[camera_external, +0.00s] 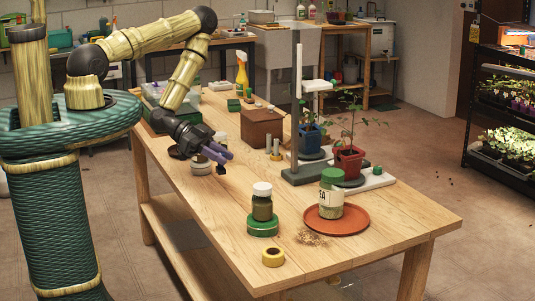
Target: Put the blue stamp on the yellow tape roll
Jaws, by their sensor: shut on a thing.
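The yellow tape roll (272,258) lies flat near the front left edge of the wooden table, with nothing on it. My gripper (226,157) is above the table's left side, behind and to the left of the roll and well apart from it. Its purple fingers are shut on a small dark blue thing, which looks like the blue stamp (221,170). The stamp hangs at the fingertips, and much of it is hidden or too small to make out.
A lidded jar (262,204) stands on a green round tin behind the roll. A terracotta saucer (350,225) holds a green-lidded jar (331,193). Brown crumbs (311,238) lie near the saucer. Potted plants, a stand and a brown box (262,127) are farther back. The table's front is mostly clear.

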